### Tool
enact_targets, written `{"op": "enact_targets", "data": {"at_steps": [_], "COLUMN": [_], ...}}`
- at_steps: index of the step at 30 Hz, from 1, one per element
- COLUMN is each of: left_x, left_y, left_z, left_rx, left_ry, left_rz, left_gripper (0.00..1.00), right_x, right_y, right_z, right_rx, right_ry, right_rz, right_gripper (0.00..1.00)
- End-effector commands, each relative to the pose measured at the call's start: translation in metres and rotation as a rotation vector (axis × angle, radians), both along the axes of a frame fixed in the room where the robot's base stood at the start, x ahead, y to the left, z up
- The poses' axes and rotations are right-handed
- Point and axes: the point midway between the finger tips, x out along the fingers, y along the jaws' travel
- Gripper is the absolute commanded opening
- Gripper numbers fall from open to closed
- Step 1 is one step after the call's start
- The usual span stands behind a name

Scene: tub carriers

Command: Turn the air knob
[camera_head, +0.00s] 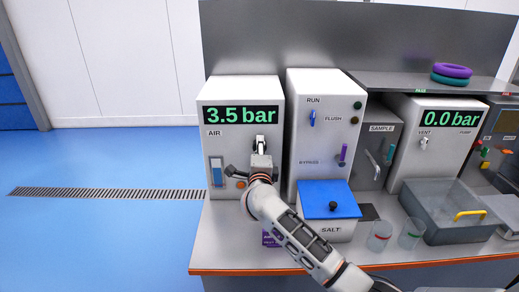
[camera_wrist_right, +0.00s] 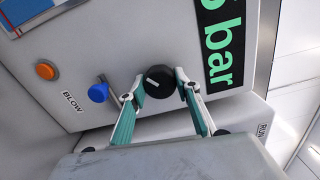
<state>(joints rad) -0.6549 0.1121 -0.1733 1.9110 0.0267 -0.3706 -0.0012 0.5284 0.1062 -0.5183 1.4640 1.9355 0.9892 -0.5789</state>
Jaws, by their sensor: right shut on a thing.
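The air knob (camera_wrist_right: 160,81) is a round black knob with a white pointer line, on the front of the white AIR box (camera_head: 222,150). The box's display (camera_head: 241,115) reads 3.5 bar in green. My right gripper (camera_head: 260,146) is in front of the box just below the display and is shut on the knob. In the right wrist view its fingers (camera_wrist_right: 162,88) are on either side of the knob. In the head view the gripper mostly hides the knob. My left gripper is not in view.
A blue knob (camera_wrist_right: 98,92) and an orange button (camera_wrist_right: 46,70) are beside the air knob, near a BLOW label. The RUN/FLUSH box (camera_head: 325,140) stands close on the right, with a blue-lidded SALT bin (camera_head: 328,199) before it. Two clear cups and a grey tub (camera_head: 450,235) are further right.

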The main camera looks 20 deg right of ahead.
Motion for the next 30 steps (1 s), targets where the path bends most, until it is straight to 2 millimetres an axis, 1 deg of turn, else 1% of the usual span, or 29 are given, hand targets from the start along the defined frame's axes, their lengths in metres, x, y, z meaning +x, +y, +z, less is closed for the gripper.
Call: {"op": "enact_targets", "data": {"at_steps": [15,30], "left_x": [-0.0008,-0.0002], "left_y": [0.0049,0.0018], "left_z": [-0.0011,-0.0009], "left_rx": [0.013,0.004], "left_ry": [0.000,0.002], "left_rz": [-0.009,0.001], "left_gripper": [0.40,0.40], "right_x": [0.0001,-0.0001], "right_y": [-0.0002,-0.0005], "right_z": [-0.0005,-0.0014], "right_rx": [-0.473,-0.924], "right_ry": [0.136,0.266], "right_rz": [0.000,0.001], "right_gripper": [0.11,0.11]}}
